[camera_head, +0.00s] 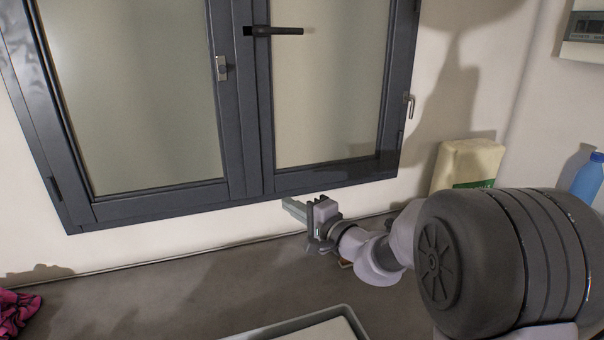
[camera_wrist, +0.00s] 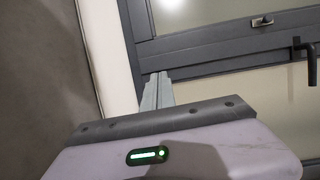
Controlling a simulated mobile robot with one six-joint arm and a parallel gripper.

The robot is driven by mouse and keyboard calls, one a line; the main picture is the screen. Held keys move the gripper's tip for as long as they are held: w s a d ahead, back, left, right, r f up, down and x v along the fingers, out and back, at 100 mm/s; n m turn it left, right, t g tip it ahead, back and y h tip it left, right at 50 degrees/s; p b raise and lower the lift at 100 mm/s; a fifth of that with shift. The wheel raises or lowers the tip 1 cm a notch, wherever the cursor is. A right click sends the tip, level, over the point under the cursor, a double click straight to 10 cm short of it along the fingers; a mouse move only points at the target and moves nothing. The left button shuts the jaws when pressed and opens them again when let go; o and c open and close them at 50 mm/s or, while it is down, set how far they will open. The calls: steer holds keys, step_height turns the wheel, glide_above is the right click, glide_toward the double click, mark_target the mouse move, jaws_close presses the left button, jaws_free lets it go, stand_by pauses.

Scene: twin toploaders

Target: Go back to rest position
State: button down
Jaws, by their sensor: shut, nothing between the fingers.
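My gripper (camera_head: 294,207) is at the end of my outstretched arm in the head view, above the grey countertop (camera_head: 200,290) and just in front of the wall below the window. It points to the left, and its fingers are together with nothing between them. In the wrist view my gripper's fingers (camera_wrist: 157,90) show as one narrow closed shape in front of the window frame. I cannot tell whether the fingertips touch the wall or frame.
A dark-framed window (camera_head: 235,130) with a black handle fills the back wall. A pale bag (camera_head: 467,165) and a blue bottle (camera_head: 588,180) stand at right. A pink cloth (camera_head: 15,312) lies at left, and a grey-rimmed tray (camera_head: 290,325) at the front.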

steer(key=s+a+r+n+g+y, duration=0.1)
steer(key=s+a+r+n+g, duration=0.15)
steer(key=s, duration=0.65)
steer(key=s+a+r+n+g, duration=0.1)
steer(key=s+a+n+g, duration=0.25)
steer(key=s, duration=0.55)
steer(key=s+d+f+g+h, duration=0.1)
steer(key=s+d+f+h, duration=0.2)
steer(key=s+d, duration=0.4)
steer(key=s+d+f+g+h, duration=0.1)
steer(key=s+d+f+h, duration=0.3)
steer(key=s, duration=0.9)
steer(key=d+h, duration=0.2)
steer(key=d, duration=0.2)
